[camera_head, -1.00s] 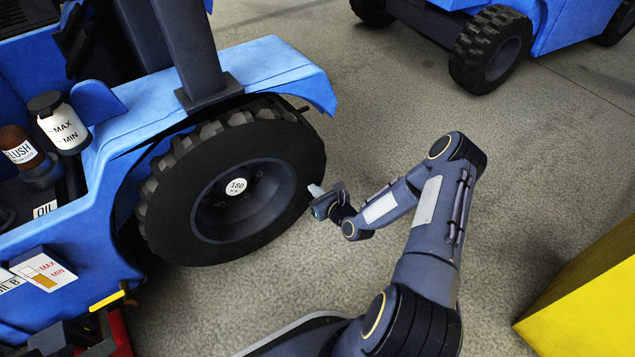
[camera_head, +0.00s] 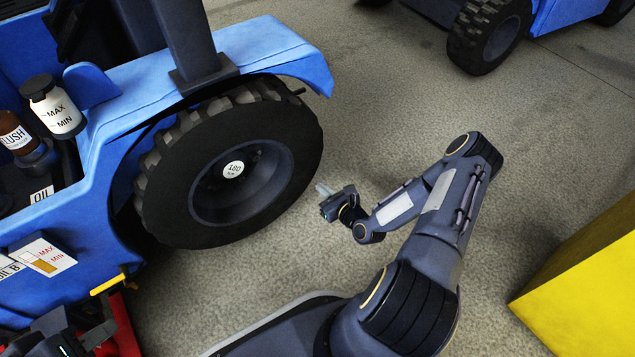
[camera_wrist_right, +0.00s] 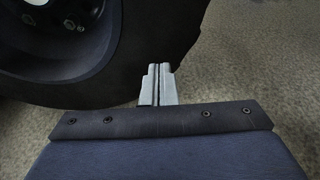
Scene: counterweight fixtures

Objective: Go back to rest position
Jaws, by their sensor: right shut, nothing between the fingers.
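My right gripper (camera_head: 322,189) is shut and empty, just right of the tyre of the blue vehicle's wheel (camera_head: 225,205). A strip of floor shows between its fingertips and the tyre. In the right wrist view its two pale fingers (camera_wrist_right: 158,84) are together, with nothing between them, and the wheel (camera_wrist_right: 105,85) fills the upper left behind them. My left gripper (camera_head: 75,338) is a dark shape at the bottom left corner, partly cut off by the frame edge. Its fingers are not clear. A red object (camera_head: 122,330) is beside it.
The blue vehicle (camera_head: 90,215) with its MAX/MIN bottle (camera_head: 58,112) and brown bottle (camera_head: 14,133) fills the left. A yellow block (camera_head: 590,300) stands at the right. Another blue vehicle (camera_head: 560,14) is at the back. The floor (camera_head: 390,110) between is clear.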

